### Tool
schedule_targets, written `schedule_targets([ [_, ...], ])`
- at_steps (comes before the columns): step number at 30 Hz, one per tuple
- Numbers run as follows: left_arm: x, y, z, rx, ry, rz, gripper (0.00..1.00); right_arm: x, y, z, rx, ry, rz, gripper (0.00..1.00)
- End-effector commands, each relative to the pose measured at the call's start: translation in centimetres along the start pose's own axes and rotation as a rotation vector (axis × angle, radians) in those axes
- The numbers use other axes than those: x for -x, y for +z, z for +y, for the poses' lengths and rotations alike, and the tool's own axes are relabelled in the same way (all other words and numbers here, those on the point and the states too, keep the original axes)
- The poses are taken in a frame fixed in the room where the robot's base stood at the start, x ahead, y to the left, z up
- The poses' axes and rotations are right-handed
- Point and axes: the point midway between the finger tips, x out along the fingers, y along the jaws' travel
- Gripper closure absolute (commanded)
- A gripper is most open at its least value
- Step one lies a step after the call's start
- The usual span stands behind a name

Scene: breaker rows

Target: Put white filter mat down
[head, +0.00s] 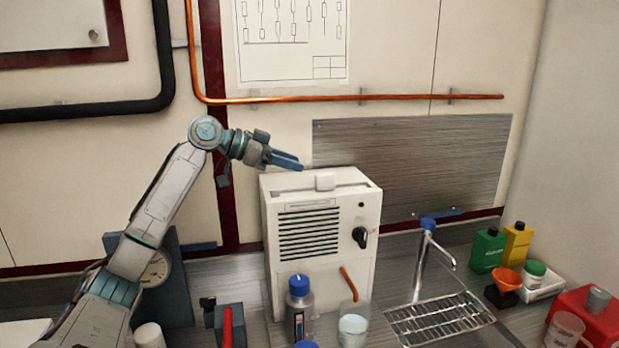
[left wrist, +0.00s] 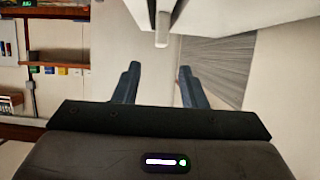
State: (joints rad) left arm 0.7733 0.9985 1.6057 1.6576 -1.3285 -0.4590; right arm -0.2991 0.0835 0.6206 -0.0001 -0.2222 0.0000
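A white block (head: 325,181) stands up from the grey slot on top of the white louvred unit (head: 366,205). It may be the top of the white filter mat, but I cannot tell; any part down in the slot is hidden. My left gripper (head: 287,161) is above the unit's top, up and left of the block and apart from it. In the left wrist view the left gripper (left wrist: 160,84) has its fingers spread with nothing between them. A pale tab (left wrist: 163,28) shows beyond them at the top. My right gripper is not in view.
A blue-capped bottle (head: 300,310) and a clear beaker (head: 354,328) stand before the unit. A tap (head: 424,262) and wire rack (head: 440,318) are to its right. A copper pipe (head: 400,98) runs along the wall above. A gauge box (head: 178,290) stands left.

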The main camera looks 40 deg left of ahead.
Motion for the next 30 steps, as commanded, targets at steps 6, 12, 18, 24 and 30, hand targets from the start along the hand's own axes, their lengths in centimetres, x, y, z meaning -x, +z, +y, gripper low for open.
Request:
schedule_targets([
  [6, 2.9, 0.1, 0.0, -0.003, -0.003, 0.0, 0.62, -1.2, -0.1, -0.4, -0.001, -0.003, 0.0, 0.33],
  [12, 3.7, -0.1, 0.0, -0.003, -0.001, 0.001, 0.62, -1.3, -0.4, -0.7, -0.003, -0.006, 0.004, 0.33],
  [18, 3.7, -0.2, 0.0, -0.003, -0.001, 0.002, 0.62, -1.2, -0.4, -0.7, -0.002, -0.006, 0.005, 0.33],
  [24, 3.7, -0.2, 0.0, -0.003, -0.001, 0.002, 0.62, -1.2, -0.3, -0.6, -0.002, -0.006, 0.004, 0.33],
  [30, 3.6, -0.2, 0.0, -0.003, -0.001, 0.002, 0.62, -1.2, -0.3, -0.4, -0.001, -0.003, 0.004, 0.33],
])
